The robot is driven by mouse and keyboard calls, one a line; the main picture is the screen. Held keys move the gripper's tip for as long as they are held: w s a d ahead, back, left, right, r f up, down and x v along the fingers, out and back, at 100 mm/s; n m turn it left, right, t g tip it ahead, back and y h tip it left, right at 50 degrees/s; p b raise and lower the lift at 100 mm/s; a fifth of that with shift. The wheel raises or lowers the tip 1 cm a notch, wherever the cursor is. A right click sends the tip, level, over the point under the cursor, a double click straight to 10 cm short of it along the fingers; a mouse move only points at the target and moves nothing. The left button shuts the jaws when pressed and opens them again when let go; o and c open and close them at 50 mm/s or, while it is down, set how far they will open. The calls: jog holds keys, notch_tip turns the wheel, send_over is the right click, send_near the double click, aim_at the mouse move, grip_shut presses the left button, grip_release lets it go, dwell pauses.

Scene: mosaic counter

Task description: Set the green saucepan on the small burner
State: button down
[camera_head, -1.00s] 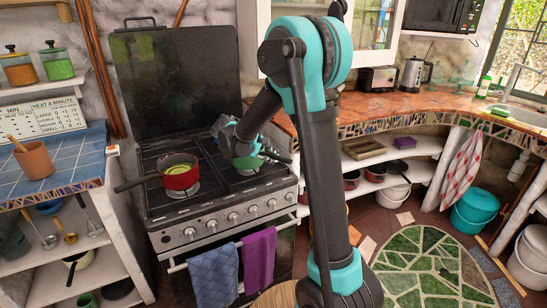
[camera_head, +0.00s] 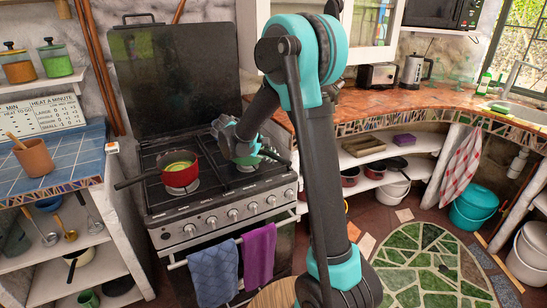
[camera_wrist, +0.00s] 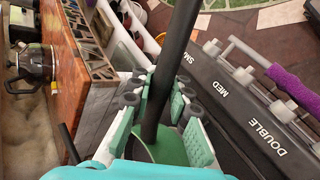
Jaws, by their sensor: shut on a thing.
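The green saucepan (camera_head: 249,161) is on the right side of the stove top, mostly hidden behind my gripper in the head view. In the wrist view a bit of its green body (camera_wrist: 160,150) shows, with its long dark handle (camera_wrist: 174,60) running up between my fingers. My gripper (camera_wrist: 160,103) is shut on that handle. I cannot tell whether the pan touches the grate. The stove (camera_head: 222,208) has several knobs; labels "SMALL", "MED" and "DOUBLE" show beside them in the wrist view.
A red saucepan (camera_head: 180,178) with something green inside sits on the front left of the stove, its handle pointing left. The raised dark lid (camera_head: 175,85) stands behind. Blue (camera_head: 213,274) and purple (camera_head: 259,252) towels hang in front. A counter (camera_head: 410,108) lies to the right.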

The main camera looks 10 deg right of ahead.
jog(key=c, duration=1.3)
grip_release()
jog(key=shift+w+a, duration=0.1)
jog(key=shift+c, duration=0.2)
